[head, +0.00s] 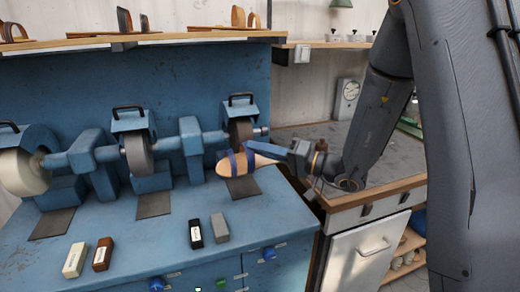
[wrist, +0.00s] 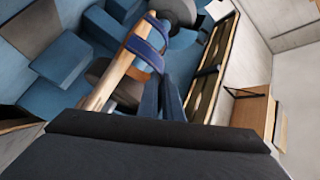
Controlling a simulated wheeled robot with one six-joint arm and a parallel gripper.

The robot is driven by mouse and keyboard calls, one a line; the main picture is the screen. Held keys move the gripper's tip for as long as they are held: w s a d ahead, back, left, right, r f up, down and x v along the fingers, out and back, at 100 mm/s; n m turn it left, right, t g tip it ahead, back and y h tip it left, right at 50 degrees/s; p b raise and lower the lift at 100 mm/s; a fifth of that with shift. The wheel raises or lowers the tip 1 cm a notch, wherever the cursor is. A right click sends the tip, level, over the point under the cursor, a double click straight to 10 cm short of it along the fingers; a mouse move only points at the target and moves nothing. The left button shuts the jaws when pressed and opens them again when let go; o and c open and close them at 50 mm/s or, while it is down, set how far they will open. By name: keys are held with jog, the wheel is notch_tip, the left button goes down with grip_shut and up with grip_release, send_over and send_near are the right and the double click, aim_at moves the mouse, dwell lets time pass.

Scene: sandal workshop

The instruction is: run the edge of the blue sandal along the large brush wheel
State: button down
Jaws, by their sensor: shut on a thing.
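The blue sandal (head: 262,161), with a tan sole and dark blue straps, is held out level to the left by my gripper (head: 279,154). In the wrist view the sandal (wrist: 108,83) runs up from the blue fingers (wrist: 161,98), its straps near the far end. My gripper is shut on it at the near end. The sandal is just below and in front of the right-hand grey wheel (head: 240,132); whether they touch I cannot tell. A grey wheel (wrist: 176,10) also shows beyond the straps in the wrist view. Which wheel is the large brush is unclear.
The blue machine also carries a middle grey wheel (head: 138,156) and a large cream wheel (head: 22,172) at left. Small blocks, cream (head: 75,260), brown (head: 103,254), black (head: 196,234) and grey (head: 220,228), lie on its front ledge. A wooden-edged counter (head: 372,195) stands at right.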

aim_at(247, 151)
jog(key=shift+a, duration=0.25)
jog(key=shift+s+a, duration=0.15)
jog(key=shift+a, duration=0.2)
jog(key=shift+a+b, duration=0.3)
jog(key=shift+b, duration=0.15)
dwell(0.6)
jog(key=shift+s+a, duration=0.1)
jog(key=shift+a, duration=0.3)
jog(key=shift+a, duration=0.2)
jog(key=shift+b, duration=0.4)
dwell(0.9)
jog(key=shift+a, duration=0.2)
jog(key=shift+a, duration=0.45)
jog(key=shift+a, duration=0.25)
